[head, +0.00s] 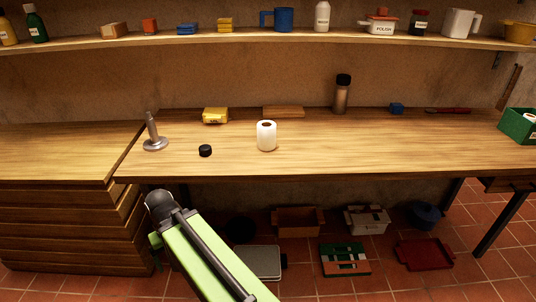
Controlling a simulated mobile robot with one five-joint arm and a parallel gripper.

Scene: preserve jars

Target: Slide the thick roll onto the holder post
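The thick roll (266,137) is white and stands upright on the wooden table, left of the table's middle, its dark core hole showing on top. The holder post (152,126) is a grey metal rod on a round base, at the table's left end. Its top is free and nothing is around it. The roll is apart from the post, to its right. My green and black arm shows below the table's front edge at lower left. I cannot make out my gripper or its fingers in this view.
A black round cap (205,150) lies between post and roll. Behind are a yellow box (215,115), a wooden block (283,112) and a dark bottle (342,95). A green crate (518,126) stands far right. The front right tabletop (390,140) is clear. A loaded shelf (250,43) runs above.

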